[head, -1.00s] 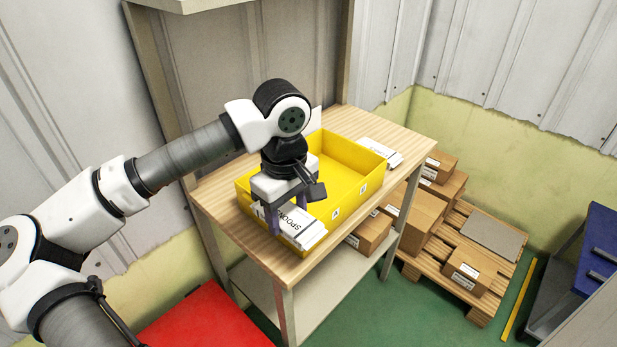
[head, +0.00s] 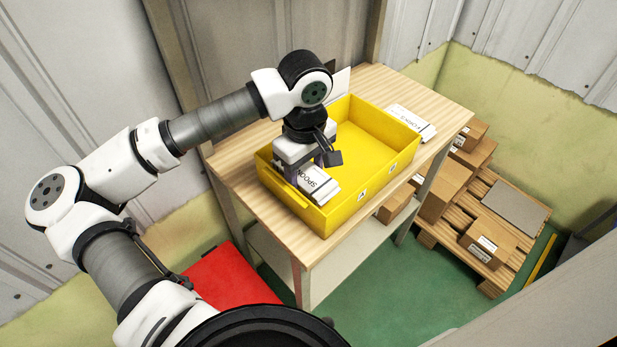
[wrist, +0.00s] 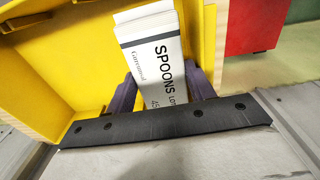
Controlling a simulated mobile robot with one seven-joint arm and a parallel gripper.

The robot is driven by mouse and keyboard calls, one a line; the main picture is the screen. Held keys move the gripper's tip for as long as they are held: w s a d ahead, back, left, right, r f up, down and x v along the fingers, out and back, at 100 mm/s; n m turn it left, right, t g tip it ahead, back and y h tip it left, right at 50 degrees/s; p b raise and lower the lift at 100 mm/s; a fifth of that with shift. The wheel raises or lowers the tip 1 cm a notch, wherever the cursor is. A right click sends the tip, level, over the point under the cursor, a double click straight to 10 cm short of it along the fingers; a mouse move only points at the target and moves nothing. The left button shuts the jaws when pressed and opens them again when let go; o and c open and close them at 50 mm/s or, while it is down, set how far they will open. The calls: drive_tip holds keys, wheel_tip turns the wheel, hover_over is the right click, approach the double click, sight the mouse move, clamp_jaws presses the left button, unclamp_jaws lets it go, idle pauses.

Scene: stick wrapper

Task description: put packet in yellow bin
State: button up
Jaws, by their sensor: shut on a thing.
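The yellow bin (head: 372,150) stands on the wooden table, open at the top, and its floor looks empty. My gripper (head: 308,180) is over the bin's near-left end. It is shut on a white packet marked SPOONS (head: 319,184). In the wrist view the packet (wrist: 155,60) sits between the two purple fingers (wrist: 165,90), with the yellow bin's wall (wrist: 60,60) close around it. The packet is at about rim height inside the near end; I cannot tell whether it touches the floor of the bin. A second white packet marked FORKS (head: 411,122) lies on the table beyond the bin.
A white panel stands behind the bin, partly hidden by my arm. Cardboard boxes on a pallet (head: 490,235) are on the floor to the right. A red object (head: 232,280) is below the table at left.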

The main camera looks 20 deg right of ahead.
sight(306, 175)
drive_tip(key=shift+g, duration=0.3)
wheel_tip(306, 175, down, 5)
drive_tip(key=shift+w+f+p, duration=0.1)
drive_tip(key=shift+w+p, duration=0.05)
drive_tip(key=shift+p, duration=0.2)
drive_tip(key=shift+s, duration=0.2)
drive_tip(key=shift+w+f, duration=0.1)
drive_tip(key=shift+f, duration=0.05)
drive_tip(key=o, duration=0.8)
drive_tip(key=shift+c, duration=0.2)
drive_tip(key=shift+r, duration=0.25)
wheel_tip(306, 175, up, 11)
drive_tip(key=shift+f+b, duration=0.1)
drive_tip(key=shift+b, duration=0.9)
drive_tip(key=shift+r, duration=0.6)
